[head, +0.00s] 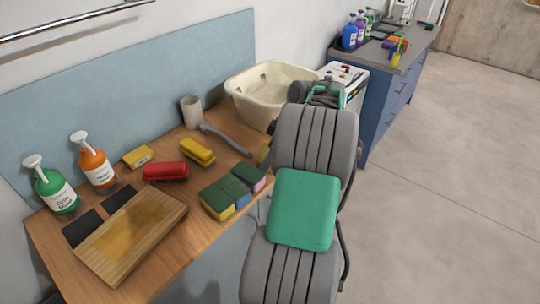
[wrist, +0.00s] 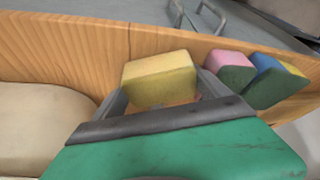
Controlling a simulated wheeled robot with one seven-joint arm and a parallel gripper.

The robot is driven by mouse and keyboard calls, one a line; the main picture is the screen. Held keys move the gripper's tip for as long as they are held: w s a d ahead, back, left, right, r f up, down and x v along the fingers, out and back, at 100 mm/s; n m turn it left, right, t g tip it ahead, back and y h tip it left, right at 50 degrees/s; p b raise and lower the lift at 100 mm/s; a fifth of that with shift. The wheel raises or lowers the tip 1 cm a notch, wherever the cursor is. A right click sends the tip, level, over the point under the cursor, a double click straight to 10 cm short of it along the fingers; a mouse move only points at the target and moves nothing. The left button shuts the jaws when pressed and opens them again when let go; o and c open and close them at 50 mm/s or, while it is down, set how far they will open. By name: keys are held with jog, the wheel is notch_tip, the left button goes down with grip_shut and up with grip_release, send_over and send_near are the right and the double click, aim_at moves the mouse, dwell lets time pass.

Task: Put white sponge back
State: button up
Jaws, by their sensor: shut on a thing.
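My gripper (wrist: 165,98) is shut on a pale yellow sponge (wrist: 160,77), held between its two fingers in the wrist view. No plainly white sponge shows; this pale one is the nearest match. In the head view my arm hides the gripper, and only a small yellowish part of the sponge (head: 264,154) shows at the arm's left edge, over the wooden table (head: 178,238). A pink and green sponge (head: 250,178), a blue one (head: 236,190) and a yellow and green one (head: 216,201) stand in a row on the table, left of my arm.
A cream basin (head: 250,97) stands at the table's far end.

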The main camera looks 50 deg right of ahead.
jog(key=shift+f, duration=0.15)
jog(key=o, duration=1)
jog(key=shift+o, duration=0.2)
